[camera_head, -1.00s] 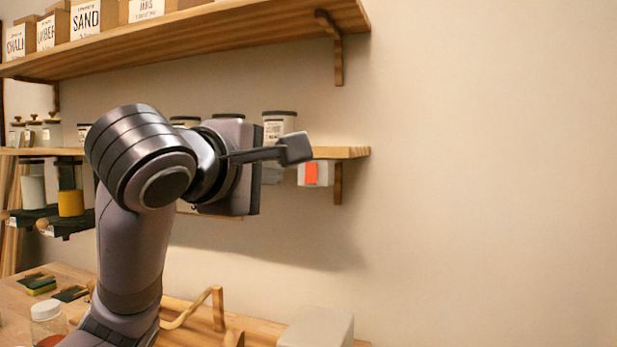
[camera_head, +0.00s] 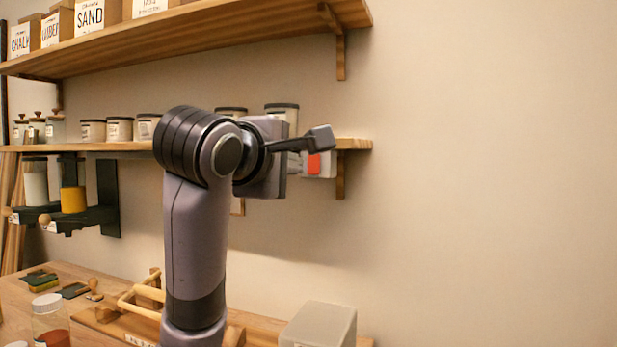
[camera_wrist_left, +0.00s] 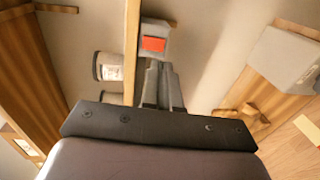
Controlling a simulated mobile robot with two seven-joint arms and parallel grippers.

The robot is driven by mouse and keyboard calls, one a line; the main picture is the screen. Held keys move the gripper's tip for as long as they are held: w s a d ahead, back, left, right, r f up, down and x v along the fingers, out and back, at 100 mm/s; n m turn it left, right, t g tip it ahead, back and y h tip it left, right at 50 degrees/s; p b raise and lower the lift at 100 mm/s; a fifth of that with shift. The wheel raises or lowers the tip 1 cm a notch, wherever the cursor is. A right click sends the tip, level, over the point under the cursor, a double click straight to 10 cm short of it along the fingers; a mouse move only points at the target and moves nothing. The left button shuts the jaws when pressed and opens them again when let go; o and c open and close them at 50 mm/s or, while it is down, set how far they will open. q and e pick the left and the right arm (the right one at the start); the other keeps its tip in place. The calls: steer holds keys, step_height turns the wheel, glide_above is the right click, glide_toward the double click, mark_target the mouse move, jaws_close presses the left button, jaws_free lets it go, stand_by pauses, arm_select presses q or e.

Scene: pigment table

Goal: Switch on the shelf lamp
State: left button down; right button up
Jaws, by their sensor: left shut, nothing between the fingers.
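A pale switch box with a red rocker (camera_head: 314,166) hangs under the right end of the lower shelf (camera_head: 352,144). In the left wrist view the red rocker (camera_wrist_left: 153,44) shows just beyond my fingertips. My left gripper (camera_head: 321,138) is shut and empty, with its fingertips in front of the shelf edge. In the head view they overlap the top of the box. In the left wrist view the shut fingers (camera_wrist_left: 161,68) point at the box, and I cannot tell whether they touch it. I cannot make out a lamp. My right gripper is not in view.
Lidded jars (camera_head: 119,128) stand along the lower shelf, close to my left arm. An upper shelf (camera_head: 240,28) holds labelled boxes. The workbench below carries a pale box (camera_head: 320,325), a wooden rack and a jar (camera_head: 50,318). The wall at the right is clear.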

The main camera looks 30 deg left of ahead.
mark_target(314, 167)
arm_select(q)
steer(key=p+x, duration=0.2)
steer(key=x, duration=0.6)
steer(key=shift+w+a, duration=0.1)
steer(key=shift+a, duration=0.1)
steer(key=shift+f+b, duration=0.15)
steer(key=shift+b, duration=0.25)
steer(key=t+y+b, duration=0.1)
steer(key=t+b, duration=0.1)
steer(key=b, duration=0.1)
steer(key=shift+w, duration=0.25)
steer(key=shift+a, duration=0.1)
